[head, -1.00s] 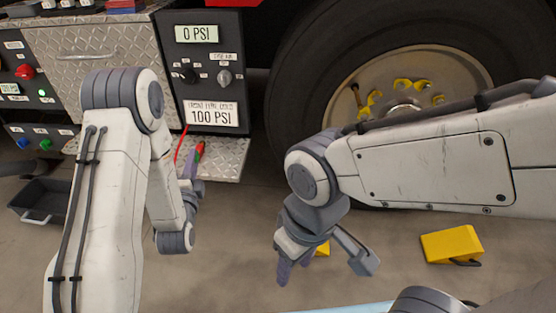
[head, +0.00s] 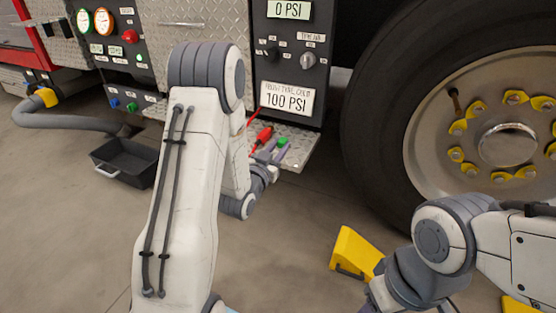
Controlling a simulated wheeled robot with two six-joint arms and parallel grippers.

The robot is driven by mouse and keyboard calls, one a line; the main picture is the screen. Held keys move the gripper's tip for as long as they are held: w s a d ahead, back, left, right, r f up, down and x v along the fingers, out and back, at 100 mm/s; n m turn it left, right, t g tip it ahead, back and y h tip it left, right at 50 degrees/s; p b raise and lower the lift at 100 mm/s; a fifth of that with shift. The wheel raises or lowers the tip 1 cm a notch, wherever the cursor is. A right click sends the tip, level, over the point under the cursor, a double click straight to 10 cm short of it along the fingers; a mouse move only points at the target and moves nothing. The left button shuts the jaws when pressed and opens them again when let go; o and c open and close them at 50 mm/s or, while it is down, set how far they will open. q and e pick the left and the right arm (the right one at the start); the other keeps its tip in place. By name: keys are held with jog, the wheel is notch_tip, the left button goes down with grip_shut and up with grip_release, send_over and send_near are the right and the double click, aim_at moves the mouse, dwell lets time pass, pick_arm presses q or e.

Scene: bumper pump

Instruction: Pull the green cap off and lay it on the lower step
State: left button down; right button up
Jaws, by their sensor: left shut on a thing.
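The green cap (head: 283,141) shows as a small green spot between the fingers of my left gripper (head: 277,149). The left gripper is shut on it, just over the lower step (head: 303,157), a diamond-plate ledge below the gauge panel. I cannot tell whether the cap touches the step. A red tool (head: 262,138) with a thin red line lies just left of the cap. My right gripper (head: 405,303) is at the bottom edge, with its fingertips cut off.
A gauge panel (head: 290,60) reads 0 PSI and 100 PSI. A large wheel (head: 480,130) stands at right. Yellow chocks (head: 355,252) and a black tray (head: 125,162) are on the floor. A grey hose (head: 70,122) runs at left.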

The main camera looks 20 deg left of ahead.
pick_arm(q)
jog(key=shift+w+a+f+n, duration=0.15)
jog(key=shift+a+f+n, duration=0.2)
jog(key=shift+n, duration=0.15)
jog(key=shift+w+d+f, duration=0.1)
jog(key=shift+w+d, duration=0.05)
jog(key=shift+w, duration=0.4)
jog(key=b, duration=0.2)
send_over(290, 151)
notch_tip(290, 151, down, 3)
jog(key=shift+s+d+r, duration=0.1)
jog(key=shift+d+r, duration=0.05)
notch_tip(290, 151, down, 2)
jog(key=shift+f+b, duration=0.1)
jog(key=shift+b, duration=0.7)
jog(key=shift+f+b, duration=0.45)
jog(key=shift+f, duration=0.15)
pick_arm(e)
jog(key=shift+f, duration=2.6)
pick_arm(q)
jog(key=c, duration=0.6)
grip_release()
